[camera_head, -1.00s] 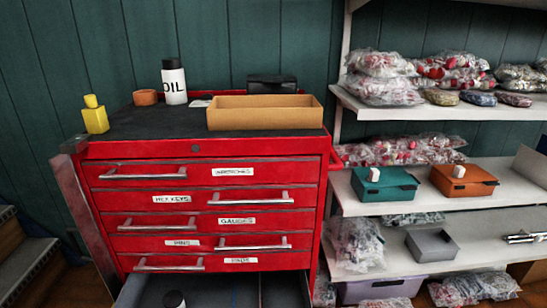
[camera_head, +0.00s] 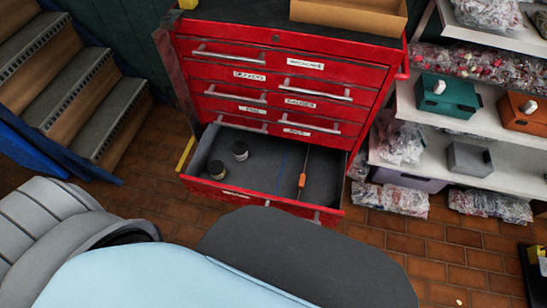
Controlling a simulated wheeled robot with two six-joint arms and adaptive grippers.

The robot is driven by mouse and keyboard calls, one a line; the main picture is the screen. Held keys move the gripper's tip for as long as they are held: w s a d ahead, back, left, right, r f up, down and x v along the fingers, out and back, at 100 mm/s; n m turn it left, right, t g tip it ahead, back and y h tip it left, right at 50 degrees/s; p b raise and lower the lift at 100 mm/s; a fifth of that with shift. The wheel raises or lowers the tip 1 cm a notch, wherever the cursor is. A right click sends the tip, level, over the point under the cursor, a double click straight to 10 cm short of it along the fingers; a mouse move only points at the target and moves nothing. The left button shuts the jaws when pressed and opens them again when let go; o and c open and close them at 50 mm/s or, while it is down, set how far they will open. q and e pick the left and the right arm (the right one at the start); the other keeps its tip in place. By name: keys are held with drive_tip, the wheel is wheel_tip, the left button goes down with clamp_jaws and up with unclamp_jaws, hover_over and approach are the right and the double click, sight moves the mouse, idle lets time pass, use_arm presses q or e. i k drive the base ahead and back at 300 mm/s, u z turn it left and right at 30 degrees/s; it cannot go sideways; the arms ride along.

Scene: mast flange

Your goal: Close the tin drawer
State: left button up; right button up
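The red tool chest (camera_head: 285,60) stands in the upper middle of the head view. Its bottom drawer (camera_head: 225,187) is pulled out toward me. Inside the drawer are two small dark tins (camera_head: 240,151), one near the back and one (camera_head: 216,171) nearer the left wall. A screwdriver with an orange handle (camera_head: 302,181) lies in the right part. The drawer front has a pale label too slanted to read, and its lower edge is partly hidden by my own body. Neither of my grippers is in view.
Grey steps (camera_head: 100,120) with a blue side rise at the left. White shelves (camera_head: 480,145) with bagged parts, a teal box (camera_head: 447,97) and a grey box (camera_head: 469,159) stand at the right. Brown tile floor (camera_head: 430,243) is open at the lower right.

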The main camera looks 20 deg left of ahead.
sight(270, 173)
drive_tip(key=u, duration=0.7)
drive_tip(key=k, duration=1.2)
drive_tip(key=u, duration=1)
drive_tip(key=i, duration=0.9)
drive_tip(key=z, duration=0.7)
drive_tip(key=i, duration=0.7)
drive_tip(key=z, duration=0.7)
